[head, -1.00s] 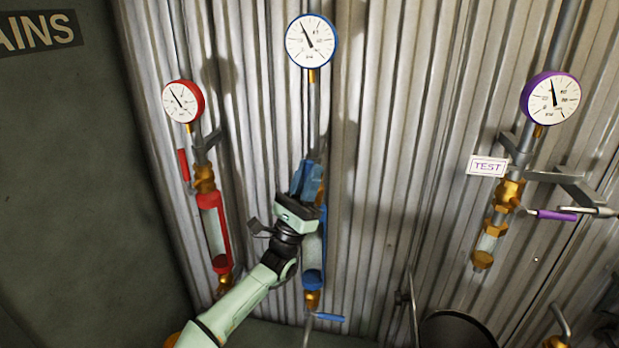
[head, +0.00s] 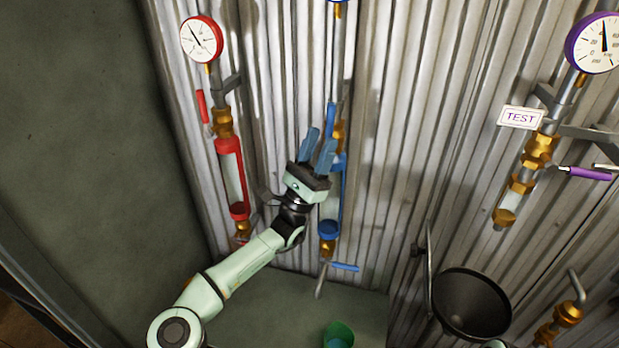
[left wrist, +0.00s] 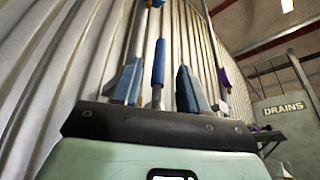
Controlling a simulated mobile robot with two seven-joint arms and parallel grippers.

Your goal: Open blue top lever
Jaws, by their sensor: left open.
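The blue top lever (head: 331,116) stands upright beside the brass valve (head: 339,136) on the middle riser. My left gripper (head: 321,140) is open in front of this riser, with its two blue fingers pointing up. In the head view, the fingers are just below and left of the lever. In the left wrist view, the blue lever (left wrist: 159,62) shows in the gap between the two open fingers (left wrist: 157,78). I cannot tell whether either finger touches it. Nothing is held. My right gripper is not in view.
A blue-framed sight glass (head: 330,206) and a lower blue lever (head: 344,267) are below. The red riser (head: 231,170) stands close left. The purple lever (head: 588,174) and TEST sign (head: 520,117) are right. A dark funnel (head: 470,302) and green cup (head: 338,335) are low.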

